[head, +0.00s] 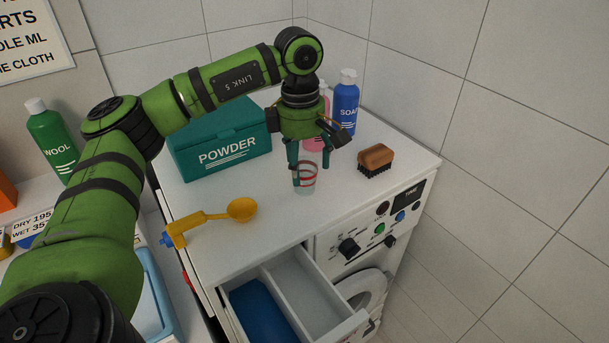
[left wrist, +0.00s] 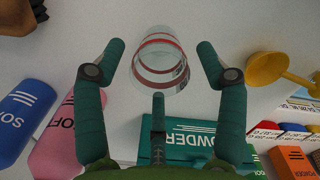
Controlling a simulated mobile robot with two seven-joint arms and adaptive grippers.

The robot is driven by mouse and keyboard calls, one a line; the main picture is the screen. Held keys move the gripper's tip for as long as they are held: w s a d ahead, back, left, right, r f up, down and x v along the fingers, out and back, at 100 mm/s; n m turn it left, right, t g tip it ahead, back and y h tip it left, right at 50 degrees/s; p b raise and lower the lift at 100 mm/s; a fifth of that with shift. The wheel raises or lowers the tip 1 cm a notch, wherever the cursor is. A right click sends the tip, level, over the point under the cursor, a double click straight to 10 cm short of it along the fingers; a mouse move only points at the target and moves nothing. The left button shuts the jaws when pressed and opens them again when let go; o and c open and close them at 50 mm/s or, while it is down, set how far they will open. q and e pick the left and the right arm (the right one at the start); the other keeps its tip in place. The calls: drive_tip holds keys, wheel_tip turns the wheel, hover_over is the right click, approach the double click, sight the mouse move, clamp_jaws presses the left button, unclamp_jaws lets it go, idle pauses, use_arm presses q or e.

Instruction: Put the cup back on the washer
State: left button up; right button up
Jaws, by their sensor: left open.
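The clear cup (head: 306,180) with red bands stands upright on the white washer top (head: 345,205), near the middle. My left gripper (head: 308,170) comes down over it from above and is open, with its green fingers on either side of the cup. In the left wrist view the cup (left wrist: 160,62) shows between the fingertips (left wrist: 163,50), with space visible at each side. I cannot tell whether any finger touches it. My right gripper is in neither view.
A teal powder box (head: 222,140) stands left of the cup, with a yellow scoop (head: 241,210) in front. A brush (head: 376,160) lies to the right. Blue and pink soap bottles (head: 345,103) stand behind. An open drawer (head: 318,298) juts out from the washer's front.

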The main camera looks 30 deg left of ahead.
use_arm(q)
wheel_tip(320, 180, up, 9)
drive_tip(key=b, duration=0.1)
drive_tip(key=shift+a, duration=0.15)
idle(0.4)
